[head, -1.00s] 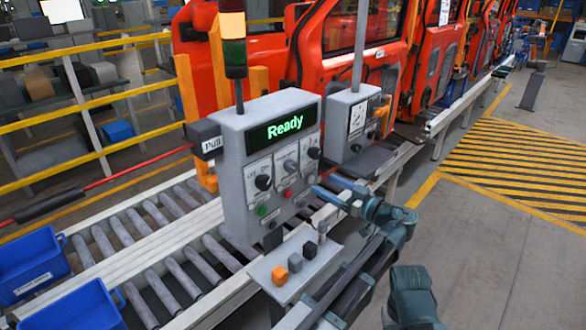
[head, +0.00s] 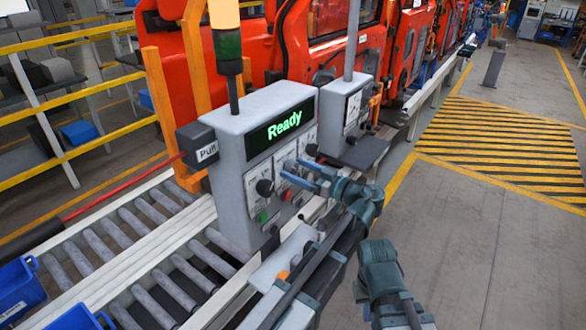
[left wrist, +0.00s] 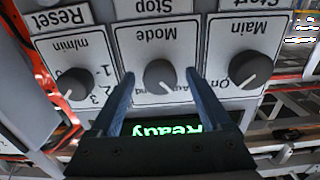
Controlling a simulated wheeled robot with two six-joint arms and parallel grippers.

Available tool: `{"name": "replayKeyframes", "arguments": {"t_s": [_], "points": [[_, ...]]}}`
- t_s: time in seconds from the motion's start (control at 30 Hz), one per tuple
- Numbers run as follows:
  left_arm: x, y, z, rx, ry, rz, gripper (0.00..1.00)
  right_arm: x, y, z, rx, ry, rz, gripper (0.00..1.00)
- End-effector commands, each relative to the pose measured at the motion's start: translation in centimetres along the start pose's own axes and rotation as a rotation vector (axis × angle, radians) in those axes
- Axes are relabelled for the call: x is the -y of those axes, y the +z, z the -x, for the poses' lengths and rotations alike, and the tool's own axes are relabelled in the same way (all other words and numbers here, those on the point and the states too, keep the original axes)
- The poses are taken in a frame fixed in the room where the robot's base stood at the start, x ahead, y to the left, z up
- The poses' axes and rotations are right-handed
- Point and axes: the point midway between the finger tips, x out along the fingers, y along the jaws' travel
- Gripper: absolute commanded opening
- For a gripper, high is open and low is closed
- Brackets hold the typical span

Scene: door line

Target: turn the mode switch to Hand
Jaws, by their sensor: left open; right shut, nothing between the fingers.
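The grey control box (head: 233,150) shows "Ready" in green on its display. In the left wrist view, which shows the panel upside down, the Mode switch (left wrist: 160,74) is a round grey knob on a white plate, between the Main knob and the speed knob. Its white mark points down and slightly right in that picture; the position labels are partly hidden. My left gripper (head: 291,172) is open in front of the panel. In the wrist view its fingers (left wrist: 160,78) lie on either side of the Mode knob, with gaps. My right gripper does not show.
The Main knob (left wrist: 250,68) and speed knob (left wrist: 75,84) sit close to either side. A second grey box (head: 343,110) stands behind. A shelf (head: 283,262) juts out below the panel, beside roller conveyors (head: 150,235). A red pull cord (head: 120,190) runs left.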

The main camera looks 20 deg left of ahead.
Motion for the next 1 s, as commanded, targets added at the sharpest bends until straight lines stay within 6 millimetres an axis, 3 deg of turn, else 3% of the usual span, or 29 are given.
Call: {"name": "replayKeyframes", "arguments": {"t_s": [0.07, 0.5, 0.77, 1.0], "points": [[0.00, 0.00, 0.00, 0.000, 0.000, 0.000, 0.76, 0.00, 0.00, 0.00, 0.000, 0.000, 0.000, 0.00], [0.00, -0.01, -0.01, 0.000, 0.000, 0.000, 0.00, 0.00, -0.01, 0.00, 0.000, 0.000, 0.000, 0.00], [0.00, -0.01, 0.00, 0.000, 0.000, -0.030, 0.00, 0.00, -0.01, 0.00, 0.000, 0.000, 0.000, 0.00], [-0.01, -0.02, 0.01, -0.001, 0.000, -0.169, 0.00, 0.00, -0.01, 0.00, 0.000, 0.000, 0.000, 0.00]]}}
